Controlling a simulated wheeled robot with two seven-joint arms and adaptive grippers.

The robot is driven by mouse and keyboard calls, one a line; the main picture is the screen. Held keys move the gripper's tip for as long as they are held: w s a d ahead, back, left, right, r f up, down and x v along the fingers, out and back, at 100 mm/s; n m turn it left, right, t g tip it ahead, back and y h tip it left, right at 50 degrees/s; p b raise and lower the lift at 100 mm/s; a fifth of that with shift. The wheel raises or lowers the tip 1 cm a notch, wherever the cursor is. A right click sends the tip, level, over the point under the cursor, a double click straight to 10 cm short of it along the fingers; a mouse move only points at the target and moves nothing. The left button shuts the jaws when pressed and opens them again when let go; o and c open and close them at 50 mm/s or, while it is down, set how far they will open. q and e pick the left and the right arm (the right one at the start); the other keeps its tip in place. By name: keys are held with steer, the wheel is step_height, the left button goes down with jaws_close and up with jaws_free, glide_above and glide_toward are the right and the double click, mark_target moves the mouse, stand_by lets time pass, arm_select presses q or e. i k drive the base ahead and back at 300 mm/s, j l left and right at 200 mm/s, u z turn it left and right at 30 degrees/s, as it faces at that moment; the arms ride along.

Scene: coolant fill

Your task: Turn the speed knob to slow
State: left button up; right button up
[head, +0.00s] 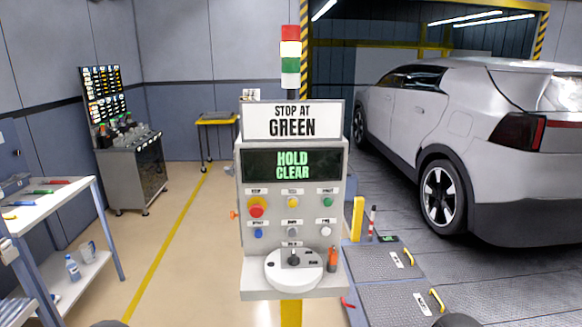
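A light control pedestal (243,215) stands straight ahead, with a display (291,165) reading "HOLD CLEAR". Its panel has a red mushroom button (256,208), a yellow control (292,202), a green one (328,202), a blue one (258,234), a small grey one (292,232) and a white one (325,232). Below them, a dark knob (293,260) stands on a round white dial (292,279). The small labels are too blurred to read, so I cannot tell which control is the speed knob or its setting.
A sign (292,121) reading "STOP AT GREEN" and a red, white and green light stack (290,55) top the pedestal. A silver car (460,140) stands right. A workbench (80,205) is at left, a tool cart (135,175) behind it. The floor left of the pedestal is clear.

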mark_target(228, 170)
steer(key=j+z, duration=0.15)
steer(key=j, duration=0.5)
steer(key=k+j+z, duration=0.15)
steer(key=j, duration=0.45)
steer(key=j+z, duration=0.15)
steer(key=j, duration=0.5)
steer(key=i+j, duration=0.15)
steer(key=j, duration=0.2)
steer(key=i+j, duration=0.2)
steer(key=j, duration=0.2)
steer(key=i+j+z, duration=0.1)
steer(key=j, duration=0.25)
steer(key=i+j, duration=0.2)
steer(key=j, duration=0.15)
